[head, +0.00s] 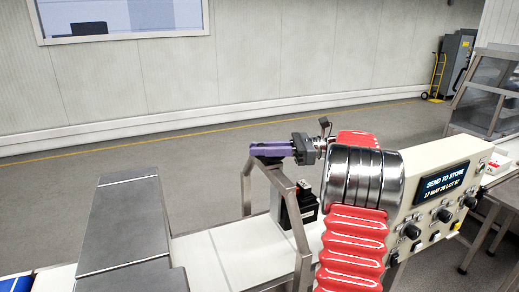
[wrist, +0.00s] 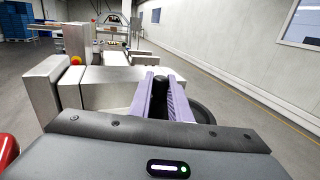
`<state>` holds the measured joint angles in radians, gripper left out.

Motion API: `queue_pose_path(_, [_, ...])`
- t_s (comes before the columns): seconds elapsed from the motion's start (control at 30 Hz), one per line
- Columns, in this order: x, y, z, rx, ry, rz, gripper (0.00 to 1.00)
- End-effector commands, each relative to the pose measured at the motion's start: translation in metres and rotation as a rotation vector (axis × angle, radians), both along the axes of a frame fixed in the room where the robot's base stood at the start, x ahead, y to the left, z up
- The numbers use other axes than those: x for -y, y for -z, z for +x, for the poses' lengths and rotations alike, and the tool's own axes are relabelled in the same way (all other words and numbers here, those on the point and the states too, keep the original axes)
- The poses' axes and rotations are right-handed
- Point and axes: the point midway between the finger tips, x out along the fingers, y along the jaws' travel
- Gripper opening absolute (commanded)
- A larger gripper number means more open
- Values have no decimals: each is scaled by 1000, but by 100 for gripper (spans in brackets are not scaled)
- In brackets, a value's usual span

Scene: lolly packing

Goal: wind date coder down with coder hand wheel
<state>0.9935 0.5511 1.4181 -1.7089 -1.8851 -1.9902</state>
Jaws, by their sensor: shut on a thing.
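My gripper (head: 256,150) reaches left across the top of a grey metal frame in the head view, its purple fingers level. In the wrist view my gripper (wrist: 160,79) is shut on a black upright knob of the coder hand wheel (wrist: 203,114), whose dark round rim shows to the right behind the fingers. In the head view only a dark edge of the hand wheel (head: 268,160) shows under the fingers. The date coder (head: 292,212) appears to be the black box inside the frame, above the pale belt; my arm partly hides it.
The metal frame (head: 247,190) stands around the coder, close below my gripper. A grey machine cover (head: 125,215) lies to the left. A cream panel (head: 440,195) with knobs and a lit display is at right. In the wrist view a red button (wrist: 76,60) sits on a steel housing.

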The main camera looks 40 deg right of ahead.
Motion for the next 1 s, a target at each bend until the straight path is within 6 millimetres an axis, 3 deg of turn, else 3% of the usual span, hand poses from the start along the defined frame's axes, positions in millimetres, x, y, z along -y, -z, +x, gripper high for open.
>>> queue_pose_path(0.67, [1, -1, -2, 3, -68, -1, 0])
queue_pose_path(0.7, [1, -1, -2, 3, -68, -1, 20])
queue_pose_path(0.93, [0, -1, -3, 2, -68, 0, 36])
queue_pose_path(1.0, [0, -1, -3, 2, -68, 0, 36])
